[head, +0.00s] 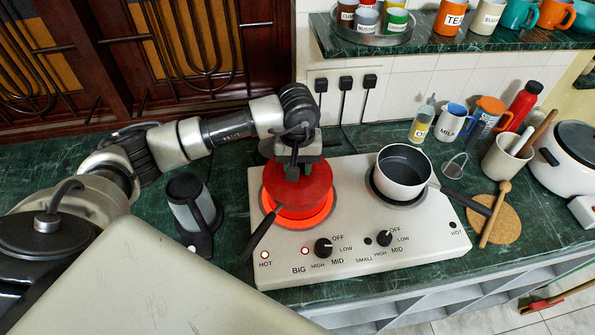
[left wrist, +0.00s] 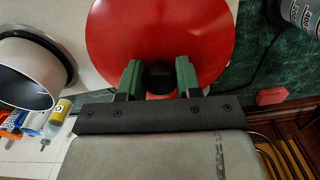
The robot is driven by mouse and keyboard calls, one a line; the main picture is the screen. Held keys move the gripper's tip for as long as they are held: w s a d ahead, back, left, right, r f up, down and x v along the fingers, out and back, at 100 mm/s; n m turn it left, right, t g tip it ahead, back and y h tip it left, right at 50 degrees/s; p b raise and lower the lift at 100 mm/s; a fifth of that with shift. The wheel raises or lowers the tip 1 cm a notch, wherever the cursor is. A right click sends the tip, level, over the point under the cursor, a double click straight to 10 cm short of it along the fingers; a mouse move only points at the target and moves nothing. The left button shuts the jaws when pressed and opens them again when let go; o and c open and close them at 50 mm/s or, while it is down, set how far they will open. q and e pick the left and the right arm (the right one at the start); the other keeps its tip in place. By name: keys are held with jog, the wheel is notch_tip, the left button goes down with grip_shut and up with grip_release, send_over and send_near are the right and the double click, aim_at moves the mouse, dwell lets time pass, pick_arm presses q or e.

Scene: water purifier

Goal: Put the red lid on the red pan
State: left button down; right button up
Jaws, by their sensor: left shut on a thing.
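The red lid (head: 305,178) is over the red pan (head: 300,207) on the glowing left burner. In the left wrist view the lid (left wrist: 160,30) fills the upper middle as a round red disc. My left gripper (head: 300,168) is above the lid, its green fingertips (left wrist: 160,78) shut on the lid's black knob (left wrist: 160,73). The pan's black handle (head: 261,233) points down-left. The lid hides most of the pan, so I cannot tell whether it rests on the rim or hovers just above it. My right gripper is not in view.
A white saucepan (head: 403,170) stands on the right burner of the white stove (head: 355,235). A dark-handled grey container (head: 190,207) stands left of the stove. A cork mat (head: 503,225) with a wooden spoon lies to the right, near mugs, bottles and a white cooker (head: 565,165).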

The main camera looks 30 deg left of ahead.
pick_arm(q)
jog(key=shift+c, duration=1)
grip_release()
jog(key=shift+r+p, duration=1.35)
jog(key=shift+r, duration=2.2)
jog(key=shift+f, duration=0.1)
